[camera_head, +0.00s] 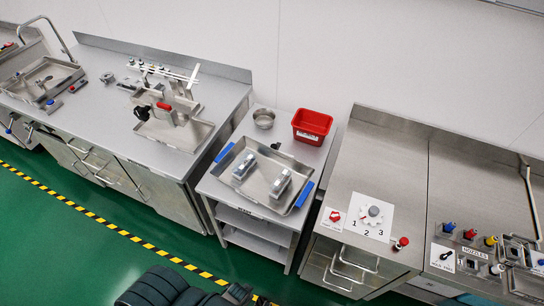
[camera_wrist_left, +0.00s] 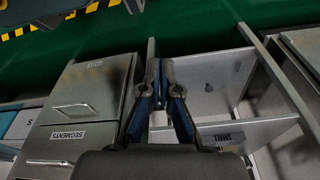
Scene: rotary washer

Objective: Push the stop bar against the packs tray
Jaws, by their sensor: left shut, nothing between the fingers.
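A shallow steel tray (camera_head: 262,196) with blue end grips lies on the small wheeled-style stand between the benches. Two metal blocks, which look like packs, sit in it: one on the left (camera_head: 244,167) and one on the right (camera_head: 281,183). I cannot tell which part is the stop bar. A fixture with a pale rail (camera_head: 168,72) and a red-topped block stands over another tray on the left bench. My left gripper (camera_wrist_left: 160,64) shows in the left wrist view, shut and empty, above shelving and away from these trays. My right gripper is not in view.
A red bin (camera_head: 312,126) and a steel bowl (camera_head: 264,118) stand behind the tray. A numbered dial (camera_head: 375,213) and red knobs are on the right bench. Labelled drawers (camera_wrist_left: 85,105) and an open-fronted shelf unit (camera_wrist_left: 205,105) show below my left gripper. Green floor is clear.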

